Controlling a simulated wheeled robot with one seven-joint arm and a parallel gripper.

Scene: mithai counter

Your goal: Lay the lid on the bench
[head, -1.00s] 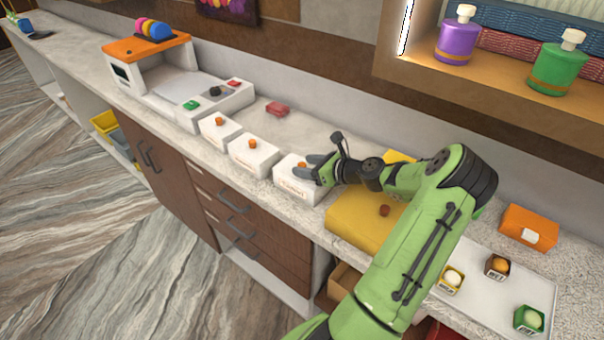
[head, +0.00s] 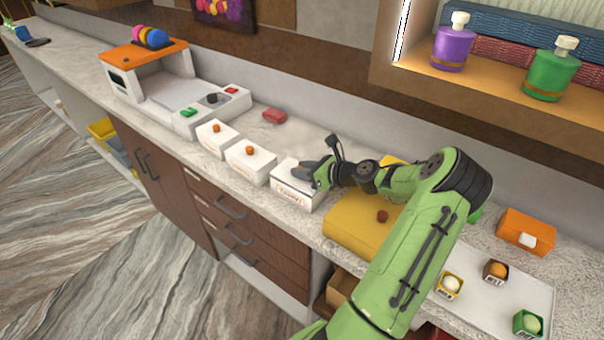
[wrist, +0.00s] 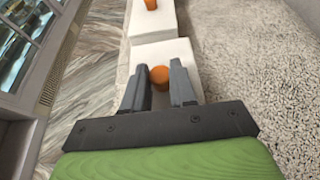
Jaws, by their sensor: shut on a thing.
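My gripper (head: 308,169) is at the top of the nearest of three white boxes in a row on the counter. In the wrist view my gripper (wrist: 161,72) is shut on the orange knob (wrist: 160,78) of a white lid (wrist: 164,51). In the head view the lid (head: 284,173) is at the top of the white box body (head: 293,199), and my fingers hide its knob. I cannot tell whether the lid is clear of the box.
Two other white boxes (head: 249,164) (head: 216,139) with orange knobs stand left of it. A yellow box (head: 350,222) is close on the right, and a white tray (head: 490,310) lies beyond. A red block (head: 274,115) lies behind on the bench (head: 310,140), with bare room around it.

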